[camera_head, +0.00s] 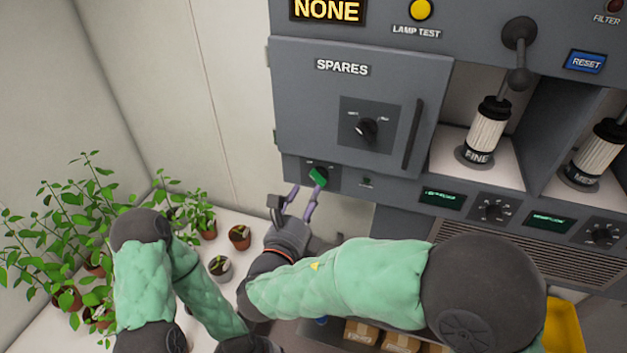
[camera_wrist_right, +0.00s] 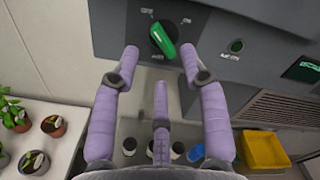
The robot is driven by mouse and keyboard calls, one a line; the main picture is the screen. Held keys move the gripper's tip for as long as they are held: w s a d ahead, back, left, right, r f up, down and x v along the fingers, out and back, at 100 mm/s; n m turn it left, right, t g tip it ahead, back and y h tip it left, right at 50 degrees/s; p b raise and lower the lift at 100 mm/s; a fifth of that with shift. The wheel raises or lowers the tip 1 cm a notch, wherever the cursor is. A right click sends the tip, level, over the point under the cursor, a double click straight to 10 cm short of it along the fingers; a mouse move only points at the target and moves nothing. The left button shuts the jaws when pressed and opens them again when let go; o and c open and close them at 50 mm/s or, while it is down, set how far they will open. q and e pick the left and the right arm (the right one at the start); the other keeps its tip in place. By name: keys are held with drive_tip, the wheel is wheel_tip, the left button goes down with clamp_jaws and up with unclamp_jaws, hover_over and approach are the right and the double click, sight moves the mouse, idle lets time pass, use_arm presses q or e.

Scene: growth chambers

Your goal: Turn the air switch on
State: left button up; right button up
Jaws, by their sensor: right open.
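A green rotary switch (camera_head: 318,177) sits on the lower panel strip below the SPARES door; its small labels are too small to read. It shows larger in the right wrist view (camera_wrist_right: 163,40), its green handle slanting from upper left to lower right on a dark round base. My right gripper (camera_head: 304,196) is open and empty just in front of the switch. In the right wrist view its purple fingers (camera_wrist_right: 159,52) stand on either side below the handle, with a gap to it. My left arm shows at lower left, but its gripper is out of view.
The SPARES door (camera_head: 320,110) with its handle is above the switch. A small green indicator (camera_wrist_right: 236,46) sits to its right. Potted plants (camera_head: 70,240) stand on the white surface at left. A yellow bin (camera_wrist_right: 265,150) and several bottles are below.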

sight(318, 177)
drive_tip(key=shift+p+x, duration=0.4)
drive_tip(key=shift+x, duration=2.4)
clamp_jaws()
